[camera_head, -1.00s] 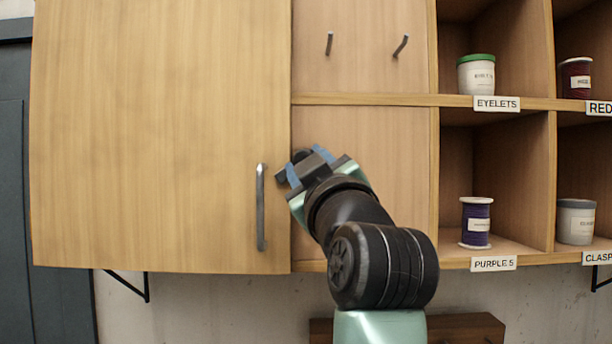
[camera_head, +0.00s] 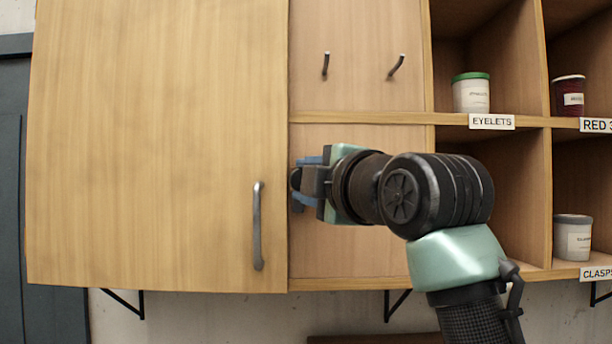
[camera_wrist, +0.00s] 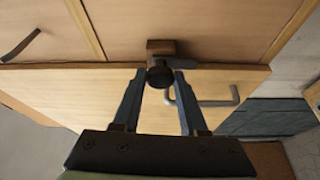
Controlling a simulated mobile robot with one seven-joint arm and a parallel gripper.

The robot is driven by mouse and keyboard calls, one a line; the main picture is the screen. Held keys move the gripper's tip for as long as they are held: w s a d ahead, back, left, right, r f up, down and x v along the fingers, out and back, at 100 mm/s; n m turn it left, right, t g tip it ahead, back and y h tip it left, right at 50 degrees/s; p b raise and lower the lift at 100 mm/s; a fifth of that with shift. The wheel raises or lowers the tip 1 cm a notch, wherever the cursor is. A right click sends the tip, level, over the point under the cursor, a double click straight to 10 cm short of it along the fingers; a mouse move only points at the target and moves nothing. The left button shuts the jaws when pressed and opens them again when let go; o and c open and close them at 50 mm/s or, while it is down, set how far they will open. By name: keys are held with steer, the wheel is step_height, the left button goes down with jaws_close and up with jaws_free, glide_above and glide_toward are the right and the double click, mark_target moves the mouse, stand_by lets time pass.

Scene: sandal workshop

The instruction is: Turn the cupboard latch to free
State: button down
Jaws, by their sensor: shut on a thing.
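The cupboard latch (camera_wrist: 160,74) shows in the wrist view as a dark round knob at the cupboard door's edge, with a short dark bar reaching right from it. In the head view its dark knob (camera_head: 296,179) is partly hidden by my gripper. My gripper (camera_head: 306,186) comes in from the right. In the wrist view its two blue fingers (camera_wrist: 160,84) stand on either side of the knob, shut on it. The cupboard door (camera_head: 150,150) is flat against the front, with a grey bar handle (camera_head: 257,226) left of the gripper.
Two hooks (camera_head: 326,64) (camera_head: 397,66) stick out of the panel above my arm. My arm hides the lower middle cubby's front.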

steer(key=shift+n, duration=0.5)
steer(key=shift+c, duration=2.3)
jaws_free()
steer(key=b+v, duration=0.6)
steer(key=v, duration=0.7)
steer(key=shift+r, duration=0.3)
